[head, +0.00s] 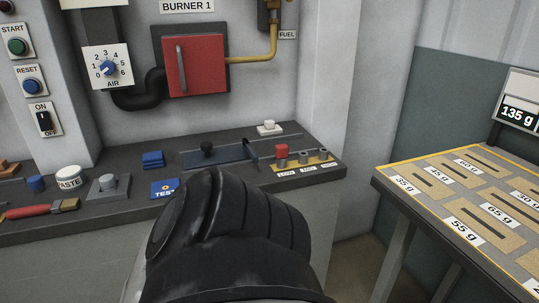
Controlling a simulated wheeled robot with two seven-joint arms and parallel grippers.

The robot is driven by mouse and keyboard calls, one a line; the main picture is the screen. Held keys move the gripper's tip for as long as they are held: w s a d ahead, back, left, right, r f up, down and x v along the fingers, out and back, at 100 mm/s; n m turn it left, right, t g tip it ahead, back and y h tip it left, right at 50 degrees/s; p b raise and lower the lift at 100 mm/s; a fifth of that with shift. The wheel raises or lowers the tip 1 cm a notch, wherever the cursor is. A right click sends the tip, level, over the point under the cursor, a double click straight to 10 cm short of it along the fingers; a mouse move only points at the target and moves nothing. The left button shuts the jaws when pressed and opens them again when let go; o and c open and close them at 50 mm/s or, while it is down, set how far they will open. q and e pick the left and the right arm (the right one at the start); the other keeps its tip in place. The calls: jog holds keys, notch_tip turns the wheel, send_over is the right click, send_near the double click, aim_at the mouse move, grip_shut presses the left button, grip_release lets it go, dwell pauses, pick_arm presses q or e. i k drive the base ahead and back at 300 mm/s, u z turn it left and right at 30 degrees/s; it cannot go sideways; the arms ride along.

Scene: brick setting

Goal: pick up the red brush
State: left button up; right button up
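The red brush (30,211) lies flat on the dark bench top near its front edge, at the left of the head view. Its red handle points left and its pale brush end points right. Nothing touches it that I can make out. Neither of my grippers shows in this view. A black link of my own arm fills the lower middle and hides part of the bench.
Behind the brush stand a blue cylinder (36,184) and a paste jar (68,179). A grey knobbed block (108,187) is to its right. Further right are blue blocks (153,159) and a red-capped strip (304,162). A slotted weight table (460,195) stands at right.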

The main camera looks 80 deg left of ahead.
aim_at(59, 207)
jog(key=i, duration=0.45)
jog(key=u, duration=3.8)
